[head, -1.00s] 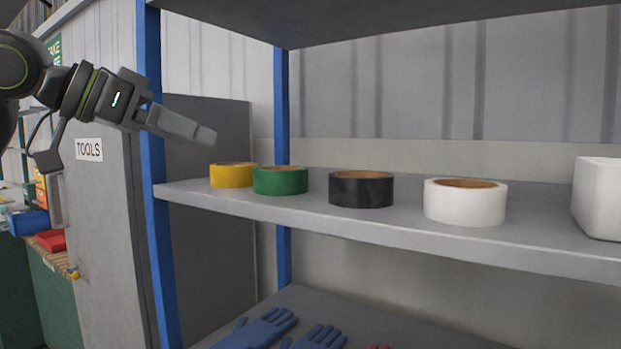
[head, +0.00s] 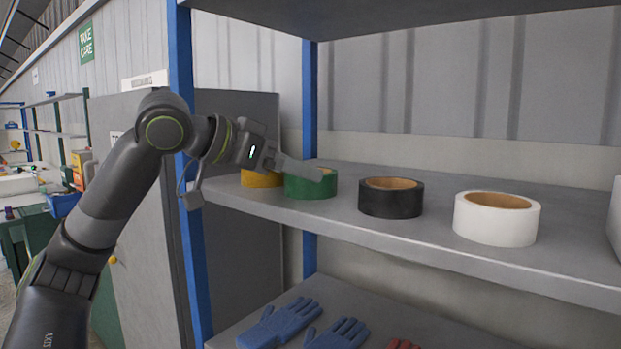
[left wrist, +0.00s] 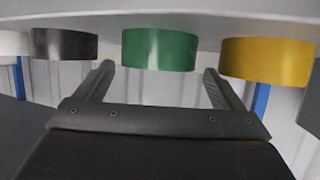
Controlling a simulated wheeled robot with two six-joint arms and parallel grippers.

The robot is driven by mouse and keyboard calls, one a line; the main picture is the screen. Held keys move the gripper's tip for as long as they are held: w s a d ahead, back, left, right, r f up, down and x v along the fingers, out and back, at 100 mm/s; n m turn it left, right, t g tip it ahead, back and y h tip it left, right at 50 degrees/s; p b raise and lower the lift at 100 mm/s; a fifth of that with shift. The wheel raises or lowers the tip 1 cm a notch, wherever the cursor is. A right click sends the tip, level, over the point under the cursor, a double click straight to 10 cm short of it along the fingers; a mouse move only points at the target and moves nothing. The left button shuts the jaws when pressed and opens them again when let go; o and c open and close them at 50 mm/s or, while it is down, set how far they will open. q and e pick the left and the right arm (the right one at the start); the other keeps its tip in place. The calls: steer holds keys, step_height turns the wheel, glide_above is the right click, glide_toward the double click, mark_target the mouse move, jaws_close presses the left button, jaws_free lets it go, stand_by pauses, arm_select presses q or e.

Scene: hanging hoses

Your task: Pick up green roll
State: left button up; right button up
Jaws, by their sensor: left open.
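The green roll (head: 311,187) lies flat on the grey shelf between a yellow roll (head: 262,179) and a black roll (head: 391,200). My left gripper (head: 312,172) has come in from the left, with a finger showing near the green roll's top and hiding part of it. In the left wrist view, which looks upside down, the green roll (left wrist: 160,50) is ahead of the gap between the two spread fingers (left wrist: 158,68). The left gripper is open and holds nothing. I cannot tell whether a finger touches the roll. My right gripper is not in view.
A white roll (head: 496,218) stands right of the black one on the same shelf (head: 450,259). A blue post (head: 181,100) rises at the shelf's left front, close to my left arm. Blue gloves (head: 290,322) lie on the lower shelf. Another shelf hangs above.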

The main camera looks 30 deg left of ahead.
arm_select(q)
steer(key=x, duration=0.2)
steer(key=p+x, duration=0.1)
steer(key=x, duration=0.2)
steer(key=shift+s+f, duration=0.2)
steer(key=shift+f, duration=0.1)
steer(key=shift+s, duration=0.1)
steer(key=shift+c, duration=0.4)
steer(key=c, duration=0.7)
